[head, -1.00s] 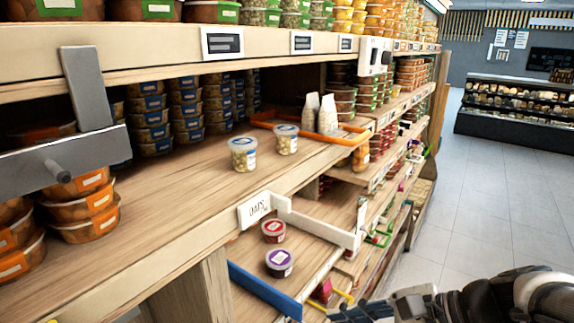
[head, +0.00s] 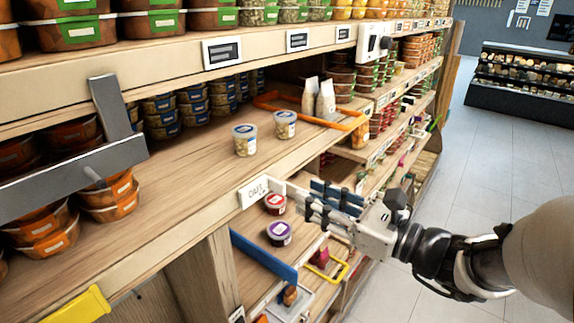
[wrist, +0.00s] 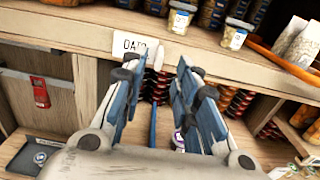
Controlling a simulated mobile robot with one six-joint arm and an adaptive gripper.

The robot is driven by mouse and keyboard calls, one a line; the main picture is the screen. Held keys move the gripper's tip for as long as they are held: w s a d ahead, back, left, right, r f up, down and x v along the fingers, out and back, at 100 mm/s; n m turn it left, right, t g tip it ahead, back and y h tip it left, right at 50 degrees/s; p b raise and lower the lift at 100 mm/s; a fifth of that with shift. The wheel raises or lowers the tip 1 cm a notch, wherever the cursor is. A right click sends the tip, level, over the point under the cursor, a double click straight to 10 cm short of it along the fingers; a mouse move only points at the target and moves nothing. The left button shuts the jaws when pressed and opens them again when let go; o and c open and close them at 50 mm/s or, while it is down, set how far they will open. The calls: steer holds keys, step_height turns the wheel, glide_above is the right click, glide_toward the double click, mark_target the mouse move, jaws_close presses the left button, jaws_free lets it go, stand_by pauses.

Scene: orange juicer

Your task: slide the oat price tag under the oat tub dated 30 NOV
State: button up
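The white oat price tag (head: 254,191), lettered "OATS", is on the front edge of the wooden shelf. It also shows in the wrist view (wrist: 135,45), ahead of my fingers. Two clear oat tubs with blue-and-white lids stand on the shelf behind it: a left tub (head: 245,140) and a right tub (head: 285,125). They also show at the top of the wrist view, the left tub (wrist: 181,17) and the right tub (wrist: 235,33). Their dates are too small to read. My gripper (head: 312,200) is open and empty, right of the tag and apart from it.
A white rail (head: 292,189) runs beside the tag, partly hidden by my fingers. Red-lidded (head: 275,203) and purple-lidded (head: 279,233) tubs sit on the shelf below. An orange-edged tray (head: 350,124) holds pale cups. A grey bar (head: 75,168) crosses the left. Shelf space around the oat tubs is clear.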

mark_target(285, 185)
steer(key=x, duration=0.7)
steer(key=shift+p, duration=0.35)
steer(key=shift+c, duration=0.5)
jaws_close()
